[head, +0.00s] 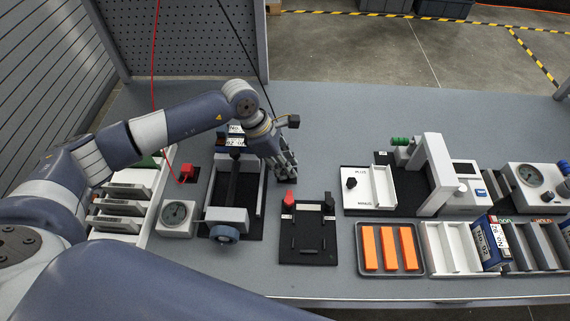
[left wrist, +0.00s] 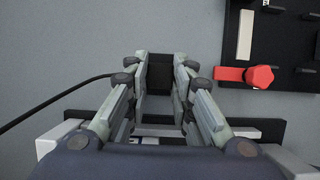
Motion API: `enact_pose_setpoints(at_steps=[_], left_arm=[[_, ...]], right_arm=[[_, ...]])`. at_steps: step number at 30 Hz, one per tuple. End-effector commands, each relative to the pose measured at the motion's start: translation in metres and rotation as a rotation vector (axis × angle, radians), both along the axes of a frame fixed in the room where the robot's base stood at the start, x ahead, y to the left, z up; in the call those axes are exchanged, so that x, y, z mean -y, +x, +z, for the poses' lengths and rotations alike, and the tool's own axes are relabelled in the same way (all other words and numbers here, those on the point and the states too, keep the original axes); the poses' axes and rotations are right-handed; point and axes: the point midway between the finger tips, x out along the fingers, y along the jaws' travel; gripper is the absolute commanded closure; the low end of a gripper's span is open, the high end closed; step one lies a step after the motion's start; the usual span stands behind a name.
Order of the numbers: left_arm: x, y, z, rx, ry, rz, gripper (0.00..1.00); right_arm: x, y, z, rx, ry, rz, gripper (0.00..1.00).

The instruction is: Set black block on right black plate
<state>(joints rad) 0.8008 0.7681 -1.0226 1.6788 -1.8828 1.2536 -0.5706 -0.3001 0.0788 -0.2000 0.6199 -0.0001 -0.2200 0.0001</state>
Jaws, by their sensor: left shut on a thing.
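My left gripper (head: 284,166) reaches down over the bench between the left clamp fixture and the middle fixture. In the left wrist view the gripper (left wrist: 160,78) has its fingers on both sides of a black block (left wrist: 160,72) and is shut on it. In the head view the fingers largely hide the block. A black plate (head: 308,245) with a red knob lies to the right of the gripper; part of it shows at the upper right of the left wrist view (left wrist: 282,45). Another black plate (head: 410,195) lies further right, under a white panel and arch. My right gripper is not in view.
The left clamp fixture (head: 228,216) stands close left of the gripper, with a gauge (head: 177,218) beside it. A tray (head: 390,270) of orange bars and white and grey racks line the front right. The bench behind the middle fixture is clear.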

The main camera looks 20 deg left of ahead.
Motion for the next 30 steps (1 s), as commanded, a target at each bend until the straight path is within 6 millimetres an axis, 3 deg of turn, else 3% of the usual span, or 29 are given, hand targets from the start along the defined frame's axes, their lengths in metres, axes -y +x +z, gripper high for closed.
enact_pose_setpoints(at_steps=[7,8,10,11,18,20,30], left_arm=[[-0.0001,0.0002,0.0006,0.0,0.0,0.0,1.0],[-0.0001,0.0002,0.0006,0.0,0.0,0.0,0.74],[-0.0002,0.0002,0.0005,0.0,0.0,0.0,0.58],[-0.0002,0.0002,0.0005,0.0,0.0,0.0,0.55],[-0.0002,0.0002,0.0004,0.0,0.0,0.0,0.55],[-0.0002,0.0,0.0002,0.0,0.0,0.0,0.45],[-0.0002,0.0001,0.0009,0.0,0.0,0.0,0.45]], right_arm=[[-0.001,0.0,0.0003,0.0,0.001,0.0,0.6],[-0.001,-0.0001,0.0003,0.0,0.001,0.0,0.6],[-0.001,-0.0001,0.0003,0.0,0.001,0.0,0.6],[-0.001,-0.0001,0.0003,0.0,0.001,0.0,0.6],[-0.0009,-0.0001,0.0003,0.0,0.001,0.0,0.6],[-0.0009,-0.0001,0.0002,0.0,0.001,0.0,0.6],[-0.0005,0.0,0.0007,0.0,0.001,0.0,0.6]])
